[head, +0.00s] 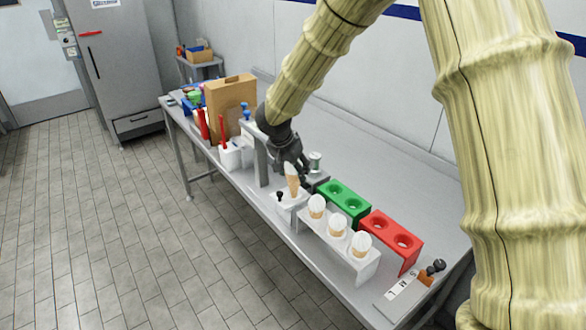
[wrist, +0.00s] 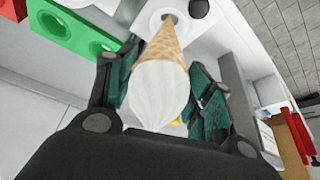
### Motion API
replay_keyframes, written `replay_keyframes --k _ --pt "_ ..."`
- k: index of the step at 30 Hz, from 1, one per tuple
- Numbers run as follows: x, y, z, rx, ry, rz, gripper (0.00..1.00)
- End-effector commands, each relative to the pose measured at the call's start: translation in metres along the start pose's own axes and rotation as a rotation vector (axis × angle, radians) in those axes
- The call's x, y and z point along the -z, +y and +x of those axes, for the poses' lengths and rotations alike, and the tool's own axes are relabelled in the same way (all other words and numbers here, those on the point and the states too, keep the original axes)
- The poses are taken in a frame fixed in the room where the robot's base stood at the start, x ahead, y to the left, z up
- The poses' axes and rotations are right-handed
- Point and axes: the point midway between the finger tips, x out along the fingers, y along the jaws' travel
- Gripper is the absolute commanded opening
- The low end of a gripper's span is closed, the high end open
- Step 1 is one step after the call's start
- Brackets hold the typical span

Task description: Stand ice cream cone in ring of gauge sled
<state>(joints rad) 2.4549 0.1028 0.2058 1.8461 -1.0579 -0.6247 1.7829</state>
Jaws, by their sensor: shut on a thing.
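An ice cream cone (head: 293,183) with a tan wafer and white top is upright, tip down, in my gripper (head: 289,166). The wrist view shows its wafer (wrist: 166,45) and white swirl between the two teal finger pads of my gripper (wrist: 160,98). The white gauge sled (head: 287,204), with a black knob, is directly below the cone. In the wrist view, the cone tip meets a dark ring opening in the white sled (wrist: 153,18); I cannot tell how deep the tip is.
A white rack (head: 362,268) with three cones stands in front right of the sled. A green holder (head: 335,197) and a red holder (head: 383,226) have empty holes. A grey post (head: 262,163) stands close left. A cardboard box (head: 229,100) is farther left.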

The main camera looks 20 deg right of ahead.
Motion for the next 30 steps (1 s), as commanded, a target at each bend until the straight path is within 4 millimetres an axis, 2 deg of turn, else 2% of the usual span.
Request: replay_keyframes --k 30 --pt "-0.007 -0.001 0.012 0.0 0.0 0.0 0.39"
